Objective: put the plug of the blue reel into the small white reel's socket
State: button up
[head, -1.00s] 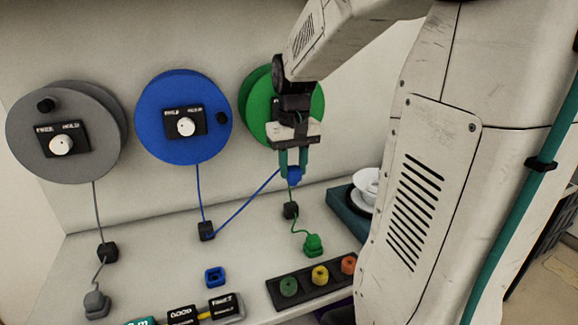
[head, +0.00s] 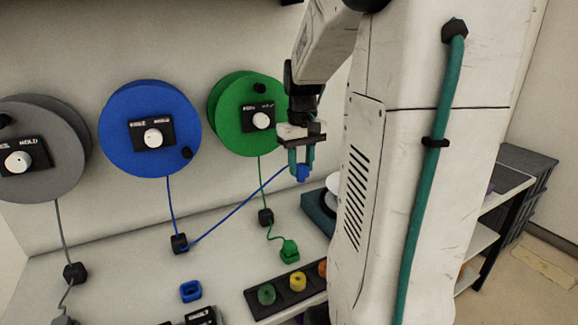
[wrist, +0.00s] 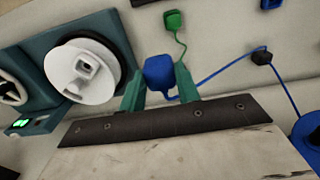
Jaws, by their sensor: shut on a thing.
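The blue reel (head: 128,108) is mounted on the back wall, with its cord running down through a black guide block (head: 179,243) and up to its blue plug (head: 302,173). My gripper (head: 301,160) is shut on that plug and holds it above the bench; the plug also shows between the fingers in the wrist view (wrist: 159,73). The small white reel (wrist: 75,76) stands on a teal base in the wrist view, with a square dark socket on its hub facing the camera. The plug is apart from it. In the head view my arm mostly hides the white reel (head: 332,183).
A green reel (head: 236,120) and a grey reel (head: 68,150) flank the blue one. A green plug (head: 289,250) rests on the bench, and a blue holder (head: 191,291) lies empty. A dark tray (head: 256,306) holds coloured round pieces at the front.

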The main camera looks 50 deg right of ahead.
jog(key=s+d, duration=0.4)
jog(key=d, duration=0.7)
jog(key=shift+d, duration=0.15)
jog(key=s+d, duration=0.4)
jog(key=d, duration=0.8)
jog(key=shift+a, duration=0.15)
dwell(0.3)
jog(key=w+a, duration=0.2)
jog(key=a, duration=0.4)
jog(key=shift+a+f, duration=0.25)
jog(key=shift+f, duration=0.1)
dwell(0.4)
dwell(0.3)
jog(key=shift+f, duration=2.5)
jog(key=shift+f, duration=1.25)
